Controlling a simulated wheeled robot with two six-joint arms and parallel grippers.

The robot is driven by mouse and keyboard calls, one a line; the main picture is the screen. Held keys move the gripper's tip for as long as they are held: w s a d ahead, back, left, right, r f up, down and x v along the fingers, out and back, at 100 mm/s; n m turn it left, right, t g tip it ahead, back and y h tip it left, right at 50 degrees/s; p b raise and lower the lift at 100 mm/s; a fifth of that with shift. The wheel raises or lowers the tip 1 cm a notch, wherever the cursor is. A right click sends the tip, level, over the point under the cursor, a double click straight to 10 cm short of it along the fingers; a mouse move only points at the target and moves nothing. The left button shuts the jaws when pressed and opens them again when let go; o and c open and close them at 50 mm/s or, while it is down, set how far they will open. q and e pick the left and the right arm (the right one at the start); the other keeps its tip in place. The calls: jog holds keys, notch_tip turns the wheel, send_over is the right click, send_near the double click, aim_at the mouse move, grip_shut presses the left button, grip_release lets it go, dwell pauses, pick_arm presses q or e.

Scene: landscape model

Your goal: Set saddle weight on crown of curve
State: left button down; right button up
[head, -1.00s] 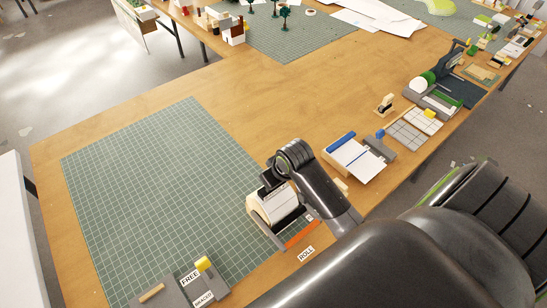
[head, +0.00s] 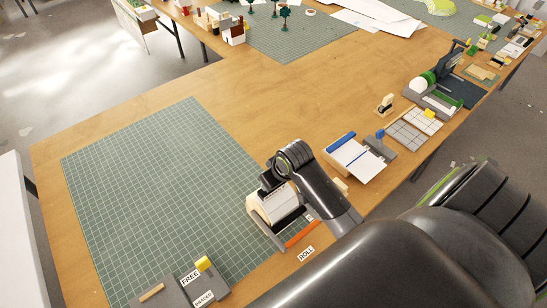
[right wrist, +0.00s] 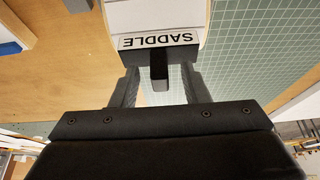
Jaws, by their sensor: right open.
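The saddle weight, a dark block with a white SADDLE label (right wrist: 158,41) and a dark upright tab (right wrist: 159,70), shows in the right wrist view. It lies against a white curved surface with wooden edges (right wrist: 150,14); whether it rests on the crown I cannot tell. In the head view the curved piece (head: 262,213) stands at the front edge of the green mat. My right gripper (right wrist: 160,92) is open, with its fingers either side of the tab and a gap on each side. In the head view my right gripper (head: 270,182) is over the curved piece and hides part of it. My left gripper is not in view.
An orange strip (head: 302,234) and a ROLL label (head: 306,253) lie just right of the curved piece. A grey tray labelled FREE and BRACED (head: 178,292) is at the front. A white board with a blue bar (head: 355,158) stands to the right. The green mat (head: 150,190) is mostly clear.

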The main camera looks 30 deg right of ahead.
jog(key=shift+p+v, duration=1.15)
jog(key=shift+v, duration=0.1)
jog(key=shift+r, duration=0.1)
jog(key=shift+v, duration=2.15)
jog(key=shift+s, duration=0.1)
